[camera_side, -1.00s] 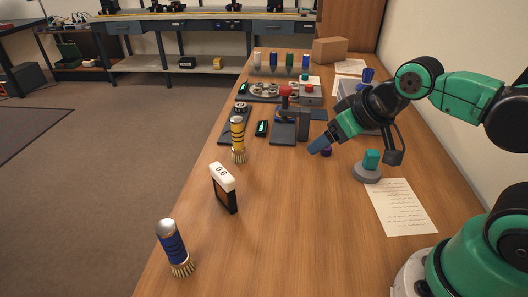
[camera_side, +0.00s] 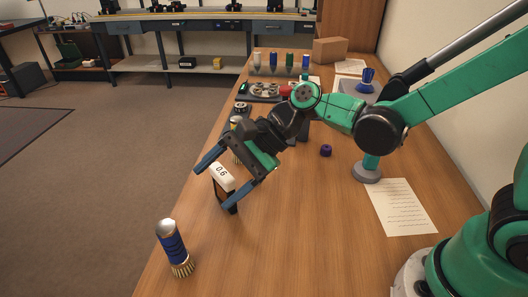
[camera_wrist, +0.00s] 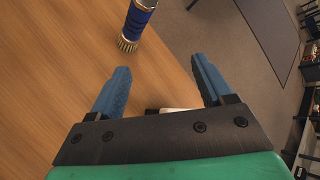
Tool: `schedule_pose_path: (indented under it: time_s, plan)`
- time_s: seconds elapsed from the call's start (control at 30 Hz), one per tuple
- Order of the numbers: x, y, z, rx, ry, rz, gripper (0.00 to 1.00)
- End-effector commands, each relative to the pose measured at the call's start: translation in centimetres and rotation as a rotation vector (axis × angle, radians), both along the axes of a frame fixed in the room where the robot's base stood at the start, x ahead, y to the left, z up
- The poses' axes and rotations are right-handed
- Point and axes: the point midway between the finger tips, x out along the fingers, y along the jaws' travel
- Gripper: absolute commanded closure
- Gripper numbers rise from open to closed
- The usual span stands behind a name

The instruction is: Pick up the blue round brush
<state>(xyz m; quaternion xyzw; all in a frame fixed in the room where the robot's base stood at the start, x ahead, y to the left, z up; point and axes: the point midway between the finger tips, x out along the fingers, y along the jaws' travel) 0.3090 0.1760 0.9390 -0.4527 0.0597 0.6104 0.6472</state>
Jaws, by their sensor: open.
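The blue round brush (camera_side: 172,245) stands upright, bristles down, near the left front edge of the table in the side view. It has a silver top, a blue body and a tan bristle ring. In the wrist view the brush (camera_wrist: 136,24) shows at the top, beyond the fingertips and left of the gap's middle, its upper part cut off by the frame. My gripper (camera_side: 211,184) is open and empty, above and behind the brush and apart from it. Its two blue fingers also show in the wrist view (camera_wrist: 159,73).
A yellow-banded brush (camera_side: 236,157) is partly hidden behind my gripper. A paper sheet (camera_side: 402,207) and a small purple item (camera_side: 325,151) lie to the right. The table around the blue brush is clear.

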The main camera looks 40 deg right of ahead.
Motion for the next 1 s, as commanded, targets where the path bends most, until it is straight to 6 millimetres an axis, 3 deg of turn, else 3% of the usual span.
schedule_pose_path:
  time_s: [0.1,0.33,0.73,1.0]
  plan:
    - [-0.2,3.3,-1.0,0.197,0.247,-0.060,0.27]
    - [-1.0,5.9,-1.8,0.371,0.529,-0.104,0.27]
    - [-0.8,10.4,-3.6,0.386,0.558,-0.107,0.27]
    - [-0.7,11.3,-4.0,0.386,0.557,-0.110,0.27]
